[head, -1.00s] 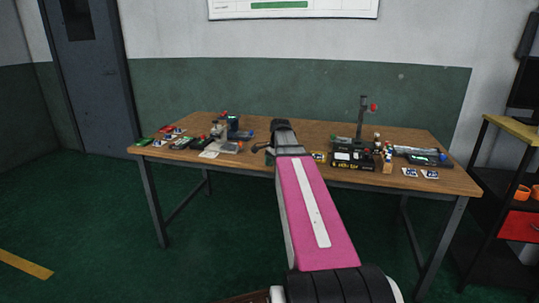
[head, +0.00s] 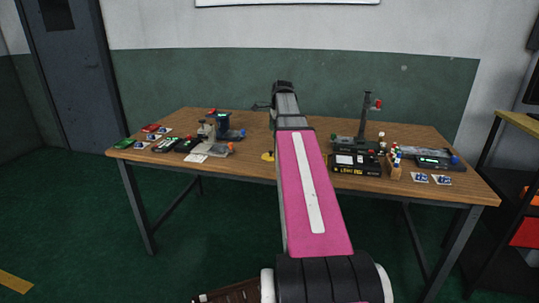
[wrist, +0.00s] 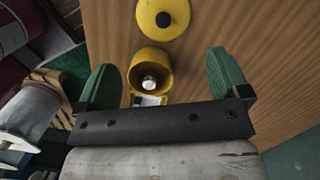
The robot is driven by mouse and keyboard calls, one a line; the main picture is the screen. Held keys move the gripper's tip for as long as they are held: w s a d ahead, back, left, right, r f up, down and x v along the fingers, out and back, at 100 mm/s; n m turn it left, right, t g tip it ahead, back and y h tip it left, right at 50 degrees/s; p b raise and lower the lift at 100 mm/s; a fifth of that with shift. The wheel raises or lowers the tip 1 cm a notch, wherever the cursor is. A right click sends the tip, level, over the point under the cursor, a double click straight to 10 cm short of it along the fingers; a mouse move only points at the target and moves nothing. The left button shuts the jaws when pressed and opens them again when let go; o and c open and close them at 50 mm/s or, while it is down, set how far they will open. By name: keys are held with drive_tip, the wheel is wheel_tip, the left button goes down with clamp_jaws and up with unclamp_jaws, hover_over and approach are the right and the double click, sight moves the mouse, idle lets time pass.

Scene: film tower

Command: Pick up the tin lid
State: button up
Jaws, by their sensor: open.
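The tin lid (wrist: 163,18) is a round yellow disc with a black knob, lying flat on the wooden table at the top of the wrist view. Below it in that view is an open yellow tin (wrist: 136,66) with something whitish inside. My gripper (wrist: 163,66) is open and empty, its two green fingers spread on either side of the tin in the picture. The lid lies beyond the fingertips. In the head view a small yellow disc, apparently the lid (head: 267,156), shows just left of my arm, which hides the tin and my fingers.
The table (head: 250,170) carries equipment on the left (head: 215,130), and a black box (head: 357,163) and upright stand (head: 364,115) on the right. A small blue and white item (wrist: 150,100) lies below the tin. A shelf stands at the far right.

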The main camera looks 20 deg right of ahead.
hover_over(271, 152)
drive_tip(key=d, duration=0.1)
wheel_tip(271, 152, down, 5)
drive_tip(key=shift+w+a+f, duration=0.15)
drive_tip(key=shift+f, duration=1.25)
drive_tip(key=shift+w+a+f, duration=0.15)
drive_tip(key=shift+f, duration=1.25)
drive_tip(key=c, duration=1.2)
